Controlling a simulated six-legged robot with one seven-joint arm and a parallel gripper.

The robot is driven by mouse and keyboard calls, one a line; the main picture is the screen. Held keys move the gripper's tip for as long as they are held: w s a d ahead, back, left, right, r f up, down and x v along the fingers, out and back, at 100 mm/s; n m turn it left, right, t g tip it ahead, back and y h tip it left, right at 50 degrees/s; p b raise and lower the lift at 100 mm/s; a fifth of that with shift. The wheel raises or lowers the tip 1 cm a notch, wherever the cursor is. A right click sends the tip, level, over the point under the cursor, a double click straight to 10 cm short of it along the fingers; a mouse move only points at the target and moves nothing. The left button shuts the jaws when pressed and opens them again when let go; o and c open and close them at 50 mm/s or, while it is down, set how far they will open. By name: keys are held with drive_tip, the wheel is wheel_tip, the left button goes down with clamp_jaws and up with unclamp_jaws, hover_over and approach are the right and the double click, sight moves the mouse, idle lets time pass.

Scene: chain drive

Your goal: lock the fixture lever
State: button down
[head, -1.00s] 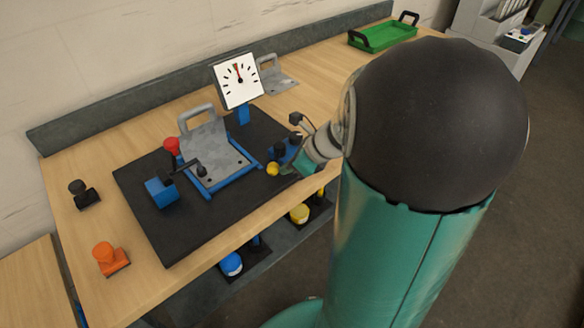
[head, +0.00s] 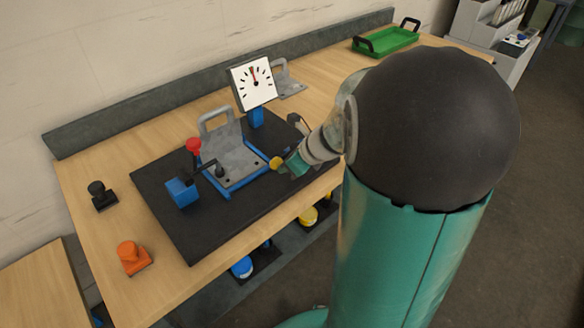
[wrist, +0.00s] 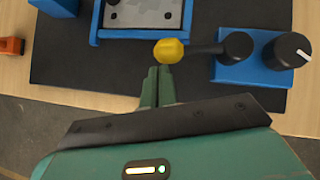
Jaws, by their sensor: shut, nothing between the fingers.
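The lever has a yellow knob (wrist: 168,50) on a black arm (wrist: 205,48). The arm runs left from a black pivot on a blue block (wrist: 228,70) in the wrist view. The yellow knob also shows in the head view (head: 276,163), beside the right edge of the blue-framed fixture (head: 238,181). My gripper (wrist: 157,72) is shut and empty, with its tips just below the knob in the wrist view. I cannot tell whether they touch it. In the head view my gripper (head: 293,164) largely hides the blue block.
A red-knobbed lever (head: 193,146) stands by a blue block (head: 182,192) left of the fixture. A black dial knob (wrist: 291,52) is right of the lever pivot. A gauge (head: 253,82) stands behind. The front of the black mat (head: 215,238) is clear.

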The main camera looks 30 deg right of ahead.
drive_tip(key=shift+w+a, duration=0.45)
drive_tip(key=shift+w, duration=0.2)
drive_tip(key=shift+w+a, duration=0.1)
drive_tip(key=shift+a, duration=0.1)
